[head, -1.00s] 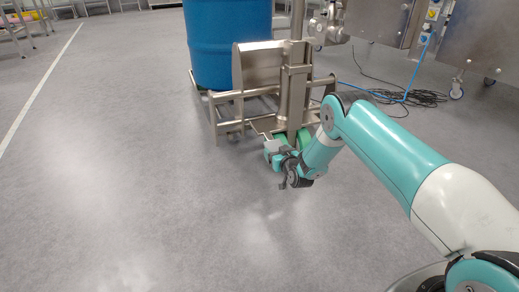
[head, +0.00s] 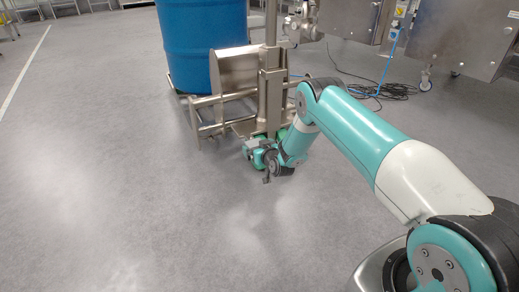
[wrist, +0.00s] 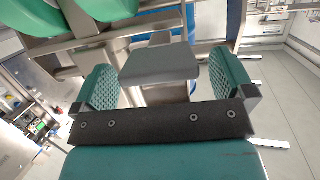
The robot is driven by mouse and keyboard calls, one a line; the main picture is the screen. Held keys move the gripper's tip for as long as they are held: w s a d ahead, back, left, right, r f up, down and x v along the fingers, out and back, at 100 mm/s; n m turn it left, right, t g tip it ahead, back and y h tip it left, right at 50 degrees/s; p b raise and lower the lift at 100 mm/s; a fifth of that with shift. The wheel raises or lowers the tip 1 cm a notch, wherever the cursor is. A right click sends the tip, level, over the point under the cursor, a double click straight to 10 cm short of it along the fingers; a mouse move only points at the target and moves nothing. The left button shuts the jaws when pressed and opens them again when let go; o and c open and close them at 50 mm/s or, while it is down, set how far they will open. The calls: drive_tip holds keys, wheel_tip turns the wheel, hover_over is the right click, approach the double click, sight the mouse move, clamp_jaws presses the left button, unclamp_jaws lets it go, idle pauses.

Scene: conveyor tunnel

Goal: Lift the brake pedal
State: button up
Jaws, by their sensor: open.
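The brake pedal (wrist: 160,64), a flat grey metal plate on a bar, shows in the wrist view between the two green textured fingers of my gripper (wrist: 165,74). The fingers stand apart, one on each side of the pedal, with a visible gap on each side. In the head view my gripper (head: 256,149) is low, close to the floor at the foot of the steel drum trolley (head: 262,88). The pedal cannot be made out clearly there, as the gripper and the trolley frame crowd around it.
A blue drum (head: 203,45) stands on the trolley. Green wheels (wrist: 108,8) are close to my gripper at the upper left of the wrist view. A blue hose and black cables (head: 385,92) lie on the floor behind. The floor in front and left is clear.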

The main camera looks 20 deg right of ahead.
drive_tip(key=p+v, duration=1.7)
drive_tip(key=p, duration=0.1)
drive_tip(key=shift+s+p, duration=0.2)
drive_tip(key=shift+p, duration=0.15)
